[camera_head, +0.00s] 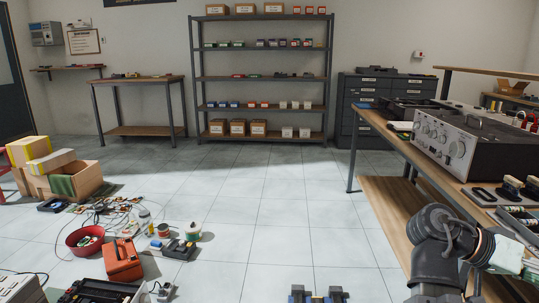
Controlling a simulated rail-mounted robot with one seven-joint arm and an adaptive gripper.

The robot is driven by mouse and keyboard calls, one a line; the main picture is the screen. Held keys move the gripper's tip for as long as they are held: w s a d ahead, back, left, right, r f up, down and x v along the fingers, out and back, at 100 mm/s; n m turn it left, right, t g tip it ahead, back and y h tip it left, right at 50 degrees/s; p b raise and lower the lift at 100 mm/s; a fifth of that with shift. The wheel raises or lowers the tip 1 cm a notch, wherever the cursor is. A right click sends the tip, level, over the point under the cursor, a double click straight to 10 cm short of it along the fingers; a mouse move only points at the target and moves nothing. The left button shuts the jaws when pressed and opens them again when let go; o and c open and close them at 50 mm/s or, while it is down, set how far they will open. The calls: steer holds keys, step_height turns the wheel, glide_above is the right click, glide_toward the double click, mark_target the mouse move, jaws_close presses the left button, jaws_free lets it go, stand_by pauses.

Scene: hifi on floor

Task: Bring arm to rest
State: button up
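My arm (440,238) shows at the lower right, dark grey with a pale section. It is bent beside the wooden bench (395,135) and overlaps the bench's front and lower shelf in the picture. I cannot tell whether it touches the bench. I do not make out my gripper's fingers in this view, so whether it holds anything is hidden.
A silver-faced audio unit (450,140) stands on the bench. A red toolbox (122,261), red bowl (85,240), cables and cardboard boxes (85,180) clutter the left floor. A blue-and-dark object (318,297) is cut off at the bottom. The middle floor is clear.

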steer(key=w+a+f+n+t+y+p, duration=0.25)
steer(key=w+f+n+p, duration=0.35)
steer(key=f, duration=0.4)
steer(key=w+a+f+n+t+y+p, duration=0.1)
steer(key=w+a+f+n+p, duration=0.2)
steer(key=w+f+p, duration=0.45)
steer(key=s+a+f+n+y+p, duration=0.35)
steer(key=a+f+p, duration=0.4)
steer(key=f, duration=0.75)
steer(key=s+a+f+g+y+p, duration=0.2)
steer(key=s+a+f+p, duration=0.3)
steer(key=s+a, duration=0.4)
steer(key=s+a+f+n+g+y+p, duration=0.1)
steer(key=s+a+f+y+p, duration=0.3)
steer(key=s+a, duration=0.5)
steer(key=s+f+g+p, duration=0.1)
steer(key=s, duration=0.3)
steer(key=shift+y+p, duration=0.3)
steer(key=shift+f+g, duration=0.1)
steer(key=shift+g, duration=0.15)
